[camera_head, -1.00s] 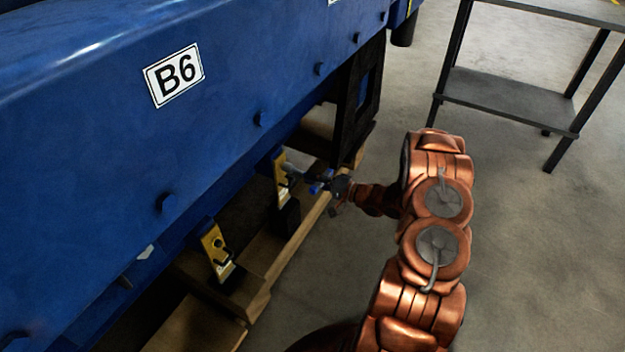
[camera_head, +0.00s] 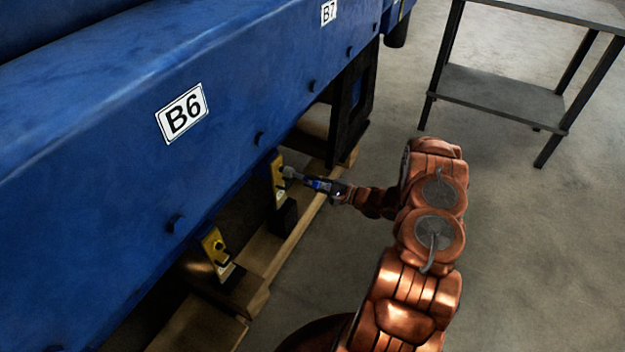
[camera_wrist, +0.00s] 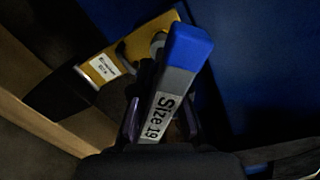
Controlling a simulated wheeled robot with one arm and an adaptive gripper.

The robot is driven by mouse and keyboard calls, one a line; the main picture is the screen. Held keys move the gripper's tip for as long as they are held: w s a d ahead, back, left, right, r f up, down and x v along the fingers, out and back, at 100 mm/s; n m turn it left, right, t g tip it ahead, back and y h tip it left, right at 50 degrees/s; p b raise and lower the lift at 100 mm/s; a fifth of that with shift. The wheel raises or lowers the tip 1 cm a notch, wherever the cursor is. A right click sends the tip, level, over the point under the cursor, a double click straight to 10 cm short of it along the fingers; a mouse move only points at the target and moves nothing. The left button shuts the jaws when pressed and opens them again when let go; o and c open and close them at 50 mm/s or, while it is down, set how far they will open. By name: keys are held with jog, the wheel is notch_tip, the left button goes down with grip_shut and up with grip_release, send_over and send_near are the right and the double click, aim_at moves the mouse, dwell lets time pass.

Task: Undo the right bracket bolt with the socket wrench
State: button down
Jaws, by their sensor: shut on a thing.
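My gripper (camera_head: 335,190) is shut on the socket wrench, which has a blue end and a grey handle. In the wrist view the socket wrench (camera_wrist: 172,95) shows "Size 19" on its handle. In the head view the socket wrench (camera_head: 308,181) points left, its socket end at the right yellow bracket (camera_head: 278,180). This bracket also shows behind the wrench in the wrist view (camera_wrist: 125,52). The right bracket bolt is hidden at the socket end, and I cannot tell how far the socket sits over it. A left yellow bracket (camera_head: 213,247) shows a dark bolt (camera_head: 219,246).
The blue engine body (camera_head: 120,140) with labels B6 (camera_head: 182,113) and B7 (camera_head: 328,12) fills the left and overhangs the brackets. Wooden beams (camera_head: 290,240) lie under it. A dark shelf table (camera_head: 500,95) stands at the back right. The floor to the right is clear.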

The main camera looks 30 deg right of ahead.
jog(key=m, duration=0.9)
jog(key=shift+r, duration=0.15)
jog(key=shift+w, duration=0.15)
